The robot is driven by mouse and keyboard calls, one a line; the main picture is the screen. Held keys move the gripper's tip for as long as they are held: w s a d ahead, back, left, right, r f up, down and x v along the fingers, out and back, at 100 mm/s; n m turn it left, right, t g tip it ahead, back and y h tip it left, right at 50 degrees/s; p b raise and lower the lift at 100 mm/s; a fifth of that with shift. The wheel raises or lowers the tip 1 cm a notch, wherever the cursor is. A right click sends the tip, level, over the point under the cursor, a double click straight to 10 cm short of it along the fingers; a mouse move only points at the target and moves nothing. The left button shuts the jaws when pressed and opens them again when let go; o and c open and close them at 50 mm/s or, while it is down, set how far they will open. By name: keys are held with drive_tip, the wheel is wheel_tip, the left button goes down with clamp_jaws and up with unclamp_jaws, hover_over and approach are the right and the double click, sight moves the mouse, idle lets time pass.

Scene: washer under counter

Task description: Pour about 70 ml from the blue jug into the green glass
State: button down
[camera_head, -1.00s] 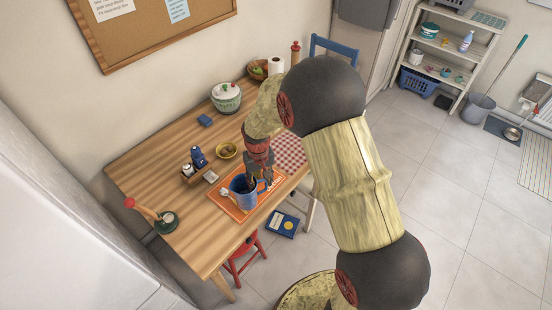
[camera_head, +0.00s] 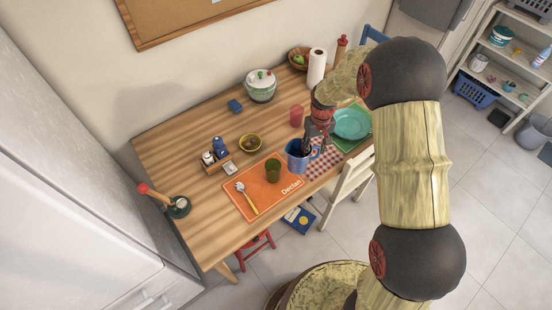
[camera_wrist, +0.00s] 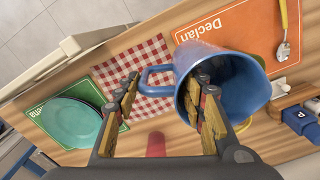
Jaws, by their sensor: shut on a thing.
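The blue jug (camera_head: 297,158) looks upright at the right end of the orange "Declan" placemat (camera_head: 246,200). I cannot tell how far it is above the table. My gripper (camera_head: 308,140) is shut on the jug from above. In the wrist view the jug (camera_wrist: 232,85) shows its open mouth and its handle, with one finger over the mouth and the other beyond the handle side. What is inside the jug cannot be made out. The green glass (camera_head: 273,170) stands upright on the orange placemat, just left of the jug.
A spoon (camera_head: 247,198) lies on the orange placemat. A red cup (camera_head: 296,115), a yellow bowl (camera_head: 250,143) and a condiment caddy (camera_head: 216,158) stand behind. A red checked cloth (camera_wrist: 130,75) and a teal plate (camera_head: 351,123) on a green placemat lie to the right.

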drive_tip(key=w+a+r+n+p, duration=0.4)
drive_tip(key=w+n+p, duration=0.1)
drive_tip(key=w+p, duration=0.4)
drive_tip(key=w+a+r+n+p, duration=0.3)
drive_tip(key=w+r+n+p, duration=0.15)
drive_tip(key=w+p, duration=0.45)
wheel_tip(320, 180, down, 15)
drive_tip(key=a+n+p, duration=0.1)
drive_tip(key=n+p, duration=0.1)
drive_tip(key=shift+w, duration=0.3)
drive_tip(key=shift+r, duration=0.1)
